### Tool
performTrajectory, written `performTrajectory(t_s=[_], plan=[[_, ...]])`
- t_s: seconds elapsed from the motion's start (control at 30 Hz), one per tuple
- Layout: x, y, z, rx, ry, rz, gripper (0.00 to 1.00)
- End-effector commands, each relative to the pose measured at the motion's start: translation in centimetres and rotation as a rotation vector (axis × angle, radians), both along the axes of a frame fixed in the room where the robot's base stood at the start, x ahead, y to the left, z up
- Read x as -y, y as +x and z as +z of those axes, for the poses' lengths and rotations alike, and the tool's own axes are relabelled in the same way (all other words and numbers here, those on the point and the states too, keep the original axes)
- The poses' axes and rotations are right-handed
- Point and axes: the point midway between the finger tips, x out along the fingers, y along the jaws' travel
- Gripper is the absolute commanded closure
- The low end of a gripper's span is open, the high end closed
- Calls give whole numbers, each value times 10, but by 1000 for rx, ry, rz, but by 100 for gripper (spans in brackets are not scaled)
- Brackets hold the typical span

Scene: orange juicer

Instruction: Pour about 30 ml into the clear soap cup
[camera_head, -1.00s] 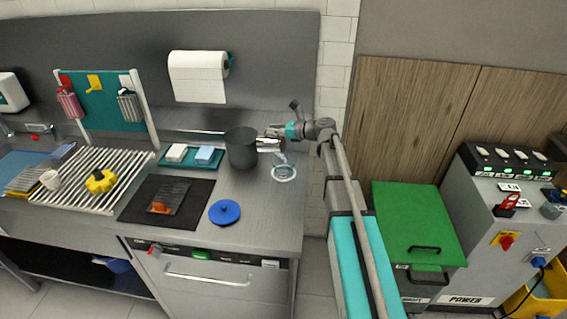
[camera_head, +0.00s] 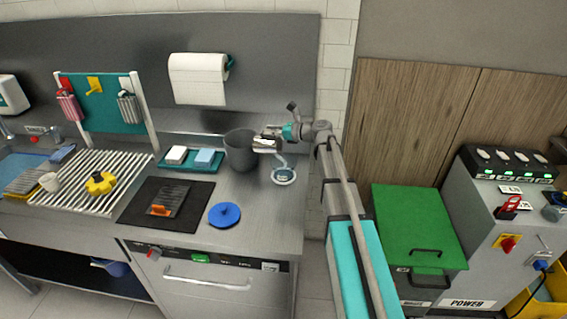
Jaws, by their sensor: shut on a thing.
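My gripper (camera_head: 278,134) is at the back right of the steel counter, shut on a small silvery vessel (camera_head: 264,145). The vessel is beside the dark grey pot's right rim and above and left of the clear soap cup (camera_head: 284,177). The cup stands on the counter near its right edge and shows as a pale round outline. A faint bluish shape shows just above the cup, below my gripper. I cannot tell whether it is liquid or part of the cup. The vessel's exact tilt and the level in the cup are too small to read.
The dark grey pot (camera_head: 240,152) stands close left of the vessel. A blue lid (camera_head: 224,214) lies in front, with a black mat (camera_head: 190,218) left of it. A teal tray (camera_head: 215,165) holds sponges behind. A green-lidded box (camera_head: 410,220) stands right of my arm.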

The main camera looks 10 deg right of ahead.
Motion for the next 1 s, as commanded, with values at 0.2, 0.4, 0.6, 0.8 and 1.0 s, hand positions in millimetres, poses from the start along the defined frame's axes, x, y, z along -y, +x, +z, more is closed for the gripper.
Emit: performTrajectory(t_s=[0.2, 0.4, 0.6, 0.8, 1.0], plan=[[0, 0, -1, 6, 9, 0, 100], [1, -1, -2, 11, 17, 0, 100], [2, -1, -3, 16, 27, 0, 100], [3, -1, -3, 22, 33, 0, 100], [4, -2, -4, 27, 41, 0, 100]])
